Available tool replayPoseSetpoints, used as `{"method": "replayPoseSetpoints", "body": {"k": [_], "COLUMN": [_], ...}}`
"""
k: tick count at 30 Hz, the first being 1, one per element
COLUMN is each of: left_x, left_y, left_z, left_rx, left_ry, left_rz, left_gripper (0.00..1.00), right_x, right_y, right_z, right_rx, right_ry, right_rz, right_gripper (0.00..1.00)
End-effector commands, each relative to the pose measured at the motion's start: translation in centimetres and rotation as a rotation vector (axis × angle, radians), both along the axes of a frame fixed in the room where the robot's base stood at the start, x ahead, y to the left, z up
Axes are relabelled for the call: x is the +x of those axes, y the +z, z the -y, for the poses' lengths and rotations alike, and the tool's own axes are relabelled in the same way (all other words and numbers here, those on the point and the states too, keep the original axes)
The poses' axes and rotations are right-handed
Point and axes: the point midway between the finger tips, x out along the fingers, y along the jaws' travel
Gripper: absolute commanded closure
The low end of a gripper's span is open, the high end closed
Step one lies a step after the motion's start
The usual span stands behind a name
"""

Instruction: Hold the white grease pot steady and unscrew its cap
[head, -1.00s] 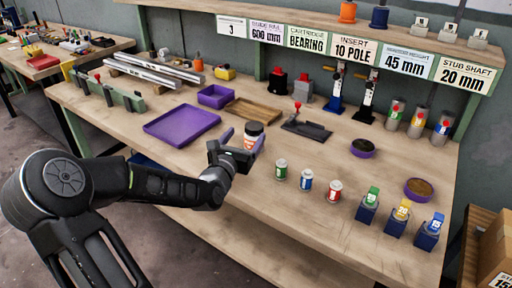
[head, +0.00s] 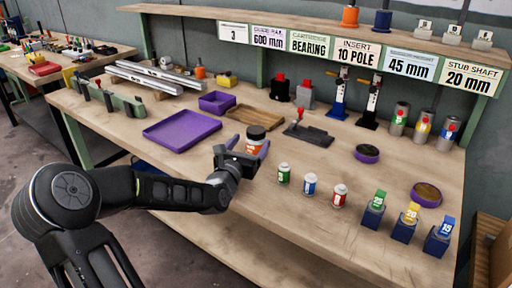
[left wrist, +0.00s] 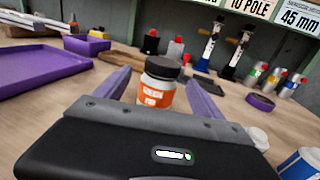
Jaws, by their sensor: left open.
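The white grease pot (head: 254,140) has an orange label and a black cap (head: 256,132). It stands upright on the workbench. It also shows in the left wrist view (left wrist: 156,92), with its black cap (left wrist: 162,67) on top. My left gripper (head: 246,143) is open, its purple fingers on either side of the pot. In the left wrist view the open fingers (left wrist: 160,92) flank the pot, with a visible gap on each side. The gripper body hides the pot's lower part. My right gripper is not in view.
Small green, blue and red labelled jars (head: 310,185) stand right of the pot. A purple tray (head: 182,130), a wooden tray (head: 254,116) and a dark fixture with a red knob (head: 308,132) lie around and behind it.

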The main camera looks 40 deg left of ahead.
Motion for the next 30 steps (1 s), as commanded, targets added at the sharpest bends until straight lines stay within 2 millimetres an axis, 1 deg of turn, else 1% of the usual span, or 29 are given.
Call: {"method": "replayPoseSetpoints", "body": {"k": [5, 8, 14, 18, 21, 30], "left_x": [0.0, 0.5, 3.3, 4.7, 5.0, 5.0], "left_y": [0.0, -0.1, 0.1, 0.3, 0.3, 0.4], "left_z": [0.0, -0.1, -0.6, -1.1, -1.3, -1.3], "left_rx": [0.000, 0.000, 0.000, -0.001, 0.000, 0.000], "left_ry": [0.000, 0.000, -0.002, -0.001, 0.000, 0.000], "left_rz": [0.000, 0.001, 0.004, 0.002, -0.001, -0.001], "left_gripper": [0.22, 0.22, 0.22, 0.22, 0.22, 0.22], "right_x": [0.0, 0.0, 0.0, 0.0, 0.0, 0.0], "right_y": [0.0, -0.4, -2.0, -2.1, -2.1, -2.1], "right_z": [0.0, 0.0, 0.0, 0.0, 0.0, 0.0], "right_rx": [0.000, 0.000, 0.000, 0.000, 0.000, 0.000], "right_ry": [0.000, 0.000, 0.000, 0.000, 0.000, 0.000], "right_rz": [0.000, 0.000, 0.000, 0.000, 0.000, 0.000], "right_gripper": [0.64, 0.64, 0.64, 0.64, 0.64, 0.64]}}
